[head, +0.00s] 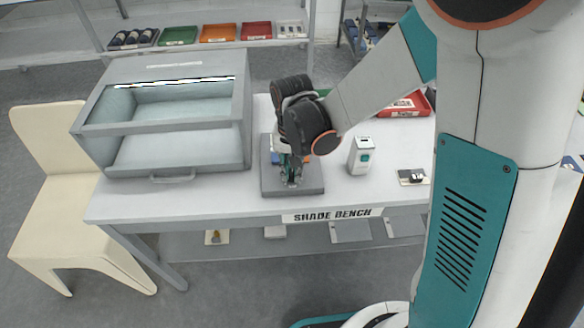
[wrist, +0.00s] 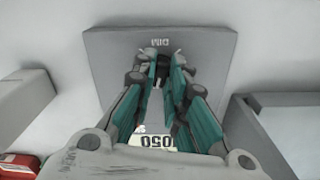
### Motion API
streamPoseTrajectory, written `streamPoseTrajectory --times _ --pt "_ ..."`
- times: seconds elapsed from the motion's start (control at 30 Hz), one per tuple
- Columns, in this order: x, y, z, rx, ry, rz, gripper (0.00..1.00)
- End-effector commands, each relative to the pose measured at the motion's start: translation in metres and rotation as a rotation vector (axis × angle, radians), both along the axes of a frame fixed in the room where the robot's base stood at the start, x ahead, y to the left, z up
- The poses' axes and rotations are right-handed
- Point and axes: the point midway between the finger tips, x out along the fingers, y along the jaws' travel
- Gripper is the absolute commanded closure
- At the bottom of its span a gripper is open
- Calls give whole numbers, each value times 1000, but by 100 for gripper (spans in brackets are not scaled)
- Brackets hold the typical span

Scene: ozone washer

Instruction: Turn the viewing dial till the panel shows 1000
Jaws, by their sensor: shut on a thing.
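A grey block-shaped unit stands on the bench, its base (head: 308,189) showing under my gripper (head: 291,178). In the wrist view its grey top (wrist: 110,45) carries an upside-down "DIM" mark. My gripper (wrist: 163,65) points down at this top, its teal-sided fingers shut on the dark viewing dial (wrist: 162,77), which is mostly hidden between them. A pale panel (wrist: 158,141) near the gripper's base shows upside-down digits that look like 050. Any further digit is hidden by the gripper.
A grey box with a window and handle (head: 172,179) stands close on the left. A white device with a teal button (head: 361,156) and a small dark-topped item (head: 411,177) stand to the right. A red tray (head: 405,106) lies behind. The bench front (head: 190,207) is clear.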

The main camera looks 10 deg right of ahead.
Motion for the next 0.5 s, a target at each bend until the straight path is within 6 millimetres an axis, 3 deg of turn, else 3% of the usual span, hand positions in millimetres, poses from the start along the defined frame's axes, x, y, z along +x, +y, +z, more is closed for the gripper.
streamPoseTrajectory --times 0.5 --pt "0 0 0 0 0 182 100"
